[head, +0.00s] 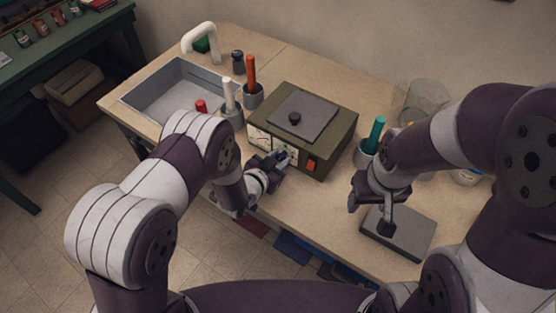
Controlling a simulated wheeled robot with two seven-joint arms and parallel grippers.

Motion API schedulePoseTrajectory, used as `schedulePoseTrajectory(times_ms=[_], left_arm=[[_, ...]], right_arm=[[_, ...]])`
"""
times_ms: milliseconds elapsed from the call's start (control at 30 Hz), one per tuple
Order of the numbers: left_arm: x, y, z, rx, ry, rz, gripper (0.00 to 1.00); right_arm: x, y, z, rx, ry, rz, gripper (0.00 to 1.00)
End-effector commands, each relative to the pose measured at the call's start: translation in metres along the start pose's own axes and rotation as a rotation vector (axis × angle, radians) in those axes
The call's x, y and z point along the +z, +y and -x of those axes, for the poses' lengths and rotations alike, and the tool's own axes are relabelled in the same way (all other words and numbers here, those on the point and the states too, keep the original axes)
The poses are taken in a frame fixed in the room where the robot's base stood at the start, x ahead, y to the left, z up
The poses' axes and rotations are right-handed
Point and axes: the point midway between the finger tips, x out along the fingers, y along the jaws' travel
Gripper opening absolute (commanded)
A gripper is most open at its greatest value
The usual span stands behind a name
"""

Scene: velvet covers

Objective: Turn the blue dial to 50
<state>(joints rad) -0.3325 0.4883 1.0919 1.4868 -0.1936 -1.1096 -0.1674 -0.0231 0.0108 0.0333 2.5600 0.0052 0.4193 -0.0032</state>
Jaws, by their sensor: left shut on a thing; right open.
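An olive-green box-shaped device (337,133) stands on the counter, with a grey plate and a black knob (295,118) on its top. Its front face carries pale scale panels (258,139) and an orange-red switch (312,165). My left gripper (283,160) is at the front face and is shut on a small bluish part there, which looks like the blue dial (285,162). The gripper hides most of the dial, and its reading is too small to tell. My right gripper (370,207) is open and empty, above the front right of the counter, near a grey slab.
A sink (133,97) with a white tap (198,37) is at the left. Cups with orange (250,70), white (228,93) and teal (376,132) handles flank the device. A glass container (426,98) stands behind.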

Motion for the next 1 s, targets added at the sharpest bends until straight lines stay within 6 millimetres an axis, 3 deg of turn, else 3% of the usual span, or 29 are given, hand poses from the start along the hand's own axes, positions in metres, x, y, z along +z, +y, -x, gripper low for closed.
schedulePoseTrajectory(times_ms=[400,967,1000], left_arm=[[-0.0009,-0.0024,-0.0004,0.076,0.003,0.185,0.01],[-0.0017,-0.0026,-0.0005,0.089,0.005,0.217,0.01],[-0.0017,-0.0026,-0.0005,0.089,0.005,0.217,0.41]], right_arm=[[0.0004,0.0000,-0.0036,0.000,0.000,0.000,0.58],[0.0005,0.0000,-0.0039,0.000,0.000,0.000,0.58],[0.0005,0.0000,-0.0039,0.000,0.000,0.000,0.58]])
